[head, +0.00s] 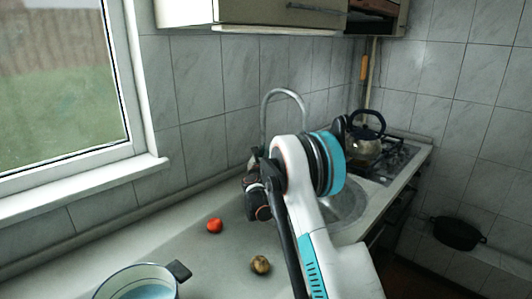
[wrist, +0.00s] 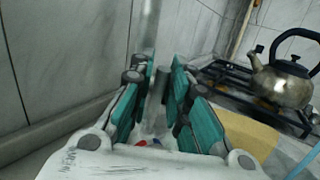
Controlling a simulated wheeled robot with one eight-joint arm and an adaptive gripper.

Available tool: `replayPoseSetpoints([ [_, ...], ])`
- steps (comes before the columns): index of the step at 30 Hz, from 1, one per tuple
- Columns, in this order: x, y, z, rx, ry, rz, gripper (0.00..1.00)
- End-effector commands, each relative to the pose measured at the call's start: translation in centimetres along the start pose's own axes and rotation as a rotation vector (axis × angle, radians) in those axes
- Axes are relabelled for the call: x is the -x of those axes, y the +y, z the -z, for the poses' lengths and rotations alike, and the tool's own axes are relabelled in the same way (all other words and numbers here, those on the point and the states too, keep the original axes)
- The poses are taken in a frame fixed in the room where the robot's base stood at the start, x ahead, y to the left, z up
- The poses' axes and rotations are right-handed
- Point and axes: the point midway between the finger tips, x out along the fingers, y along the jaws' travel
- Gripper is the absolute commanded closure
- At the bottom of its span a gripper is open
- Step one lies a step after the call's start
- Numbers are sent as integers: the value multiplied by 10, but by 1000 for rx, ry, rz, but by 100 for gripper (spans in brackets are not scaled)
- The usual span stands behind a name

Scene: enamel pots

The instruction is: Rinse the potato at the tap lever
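The potato (head: 260,264) is a small brown lump lying on the counter in the head view, to the left of my arm. The tap (head: 264,115) has a tall curved metal spout behind my gripper; its pale column also shows in the wrist view (wrist: 151,25). My gripper (wrist: 163,68) points at the tap with its teal fingers apart. A dark grey upright piece (wrist: 161,84), perhaps the tap lever, shows between the fingertips; I cannot tell whether they touch it. In the head view my gripper (head: 252,185) is partly hidden by my arm.
A red tomato-like item (head: 214,226) lies behind the potato. A white pot (head: 104,288) stands at the front left. The sink (head: 350,207) is partly behind my arm. A kettle (head: 366,142) stands on the stove. A dark pan (head: 457,233) is at the far right.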

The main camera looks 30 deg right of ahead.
Motion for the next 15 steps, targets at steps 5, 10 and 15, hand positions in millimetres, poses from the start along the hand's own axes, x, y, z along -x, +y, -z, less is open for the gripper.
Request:
replayPoseSetpoints([
  [5, 3, 0, 0, 0, 0, 0, 83],
  [10, 24, 0, 0, 1, 0, -1, 83],
  [15, 59, 1, 0, 1, 0, -2, 83],
])
